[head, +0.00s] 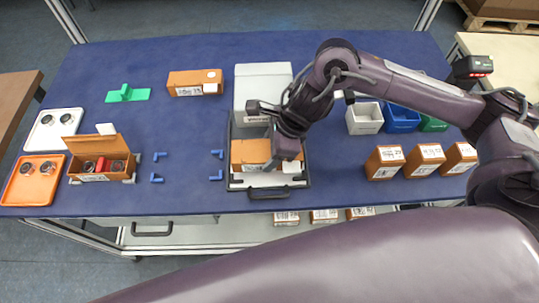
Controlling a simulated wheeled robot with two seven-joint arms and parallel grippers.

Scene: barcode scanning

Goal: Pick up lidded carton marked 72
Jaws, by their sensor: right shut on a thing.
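My right gripper (270,136) reaches in from the right over a dark-rimmed tray (232,180). It is shut on a brown carton (246,152) in that tray; the arm and fingers hide part of the carton. Whether the carton is raised off the tray cannot be told. Another brown closed carton (194,83) with a white label lies at the back of the table. Three brown cartons with white labels stand at the right: one (385,162), a second (424,160) and a third (460,158). No number can be read surely on any carton. My left gripper is out of view.
A grey box-shaped unit (262,77) stands behind the tray. An open carton with parts (103,160), an orange tray (31,188) and a white tray (40,138) are at left. Blue corner brackets (156,178) mark a bare patch. White (364,122) and blue (401,119) bins stand right.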

